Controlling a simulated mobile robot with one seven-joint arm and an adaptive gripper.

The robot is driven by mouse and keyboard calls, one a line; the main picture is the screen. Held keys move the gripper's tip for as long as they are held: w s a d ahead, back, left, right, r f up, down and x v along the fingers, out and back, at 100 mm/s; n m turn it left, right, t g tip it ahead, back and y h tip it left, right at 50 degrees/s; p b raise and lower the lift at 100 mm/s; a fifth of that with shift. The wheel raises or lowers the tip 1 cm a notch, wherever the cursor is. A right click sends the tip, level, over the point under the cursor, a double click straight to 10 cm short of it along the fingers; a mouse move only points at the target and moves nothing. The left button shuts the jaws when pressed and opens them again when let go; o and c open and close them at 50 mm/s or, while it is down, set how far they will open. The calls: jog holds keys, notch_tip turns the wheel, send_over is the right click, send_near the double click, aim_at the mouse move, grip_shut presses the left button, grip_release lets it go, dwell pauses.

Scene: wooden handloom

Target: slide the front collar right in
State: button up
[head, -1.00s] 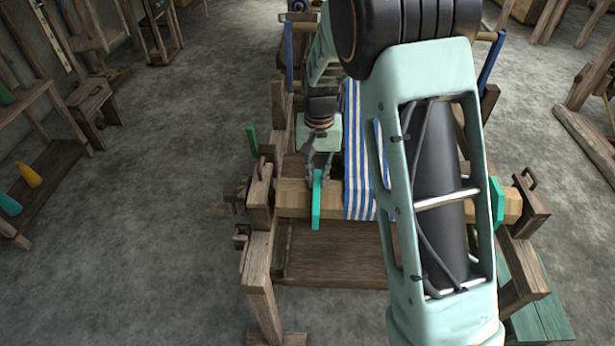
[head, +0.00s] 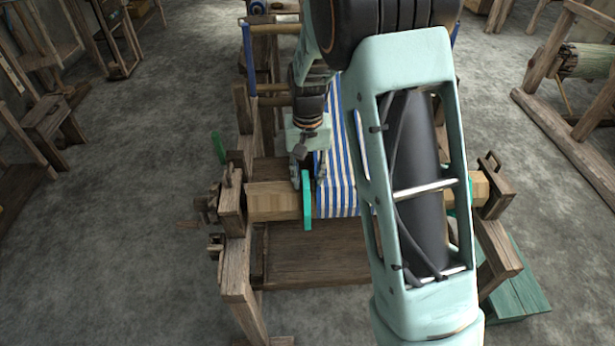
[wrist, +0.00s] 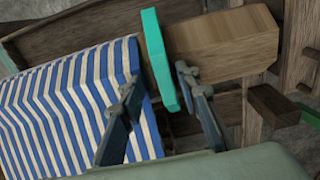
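A teal collar (head: 307,203), a flat upright plate, sits around the wooden front beam (head: 272,201) of the loom, close beside the left edge of the blue-and-white striped cloth (head: 340,190). My gripper (head: 308,178) is open and straddles this collar from above. In the wrist view the collar (wrist: 158,60) stands between the two fingers (wrist: 157,85). The finger on the bare-beam side lies close against it; whether they touch I cannot tell. The other finger is apart from it, over the cloth. A second teal collar (head: 470,193) at the beam's right end is mostly hidden by my arm.
Wooden posts (head: 231,205) and (head: 492,190) hold the beam ends. A green bar (head: 218,148) sticks up at the left of the loom. A green bench (head: 515,290) stands at the lower right.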

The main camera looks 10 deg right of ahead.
notch_tip(320, 180, up, 12)
dwell(0.5)
dwell(0.3)
